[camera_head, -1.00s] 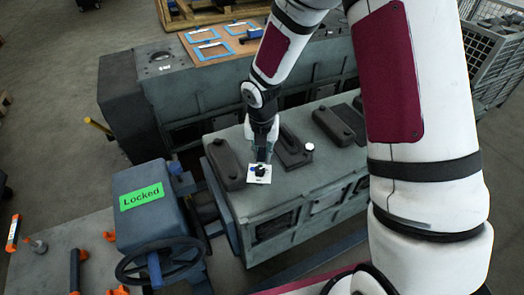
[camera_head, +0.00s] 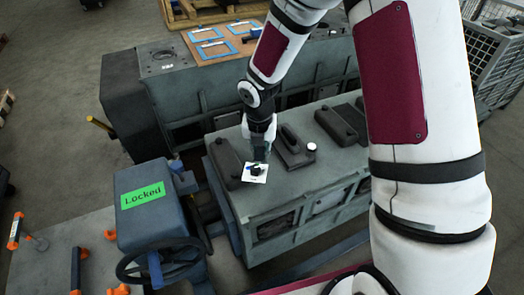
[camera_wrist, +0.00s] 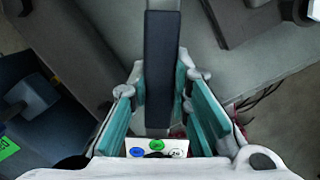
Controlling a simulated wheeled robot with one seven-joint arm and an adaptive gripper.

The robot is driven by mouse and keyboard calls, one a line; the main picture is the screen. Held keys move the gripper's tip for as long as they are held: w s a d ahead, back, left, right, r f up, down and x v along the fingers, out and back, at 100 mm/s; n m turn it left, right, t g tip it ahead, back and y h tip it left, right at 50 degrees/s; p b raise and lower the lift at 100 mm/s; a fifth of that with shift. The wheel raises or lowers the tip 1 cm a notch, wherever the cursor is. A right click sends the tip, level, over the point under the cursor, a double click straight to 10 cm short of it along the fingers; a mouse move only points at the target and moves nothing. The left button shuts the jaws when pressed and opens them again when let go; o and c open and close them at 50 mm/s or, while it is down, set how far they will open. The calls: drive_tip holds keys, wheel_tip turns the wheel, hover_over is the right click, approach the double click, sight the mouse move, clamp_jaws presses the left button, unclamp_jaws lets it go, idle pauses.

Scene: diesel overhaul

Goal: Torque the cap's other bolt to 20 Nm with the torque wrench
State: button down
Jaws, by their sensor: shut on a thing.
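My gripper (camera_head: 259,154) points down over the near left end of the grey block (camera_head: 290,205). In the wrist view, its teal pads stand on both sides of a long dark bar (camera_wrist: 162,60), which I take for the torque wrench; the jaws are shut on it. A small white plate (camera_head: 255,172) with coloured dots is at the fingertips, and it also shows in the wrist view (camera_wrist: 156,147). Several dark parts, possibly caps, lie on the block, one left of my gripper (camera_head: 228,163) and one right of it (camera_head: 294,149). I cannot make out bolts or the wrench's working end.
A blue machine with a green "Locked" sign (camera_head: 143,195) and a handwheel (camera_head: 160,262) stands at the left. A larger grey block (camera_head: 195,92) with a wooden board (camera_head: 215,48) is behind. A wire cage (camera_head: 497,75) is at the right.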

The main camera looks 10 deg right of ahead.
drive_tip(key=shift+w+a+r, duration=0.1)
drive_tip(key=shift+w+a, duration=0.05)
drive_tip(key=shift+a, duration=0.35)
drive_tip(key=shift+a, duration=0.2)
drive_tip(key=shift+w+a, duration=0.1)
drive_tip(key=shift+w+a+m, duration=0.1)
drive_tip(key=shift+a+m, duration=0.1)
drive_tip(key=shift+m, duration=0.2)
drive_tip(key=shift+w+a, duration=0.1)
drive_tip(key=shift+a+m+b, duration=0.15)
drive_tip(key=shift+m+b, duration=0.15)
drive_tip(key=shift+b, duration=0.05)
drive_tip(key=shift+w+a, duration=0.1)
drive_tip(key=shift+w, duration=0.05)
drive_tip(key=shift+w+a, duration=0.1)
drive_tip(key=shift+a, duration=0.1)
idle(0.3)
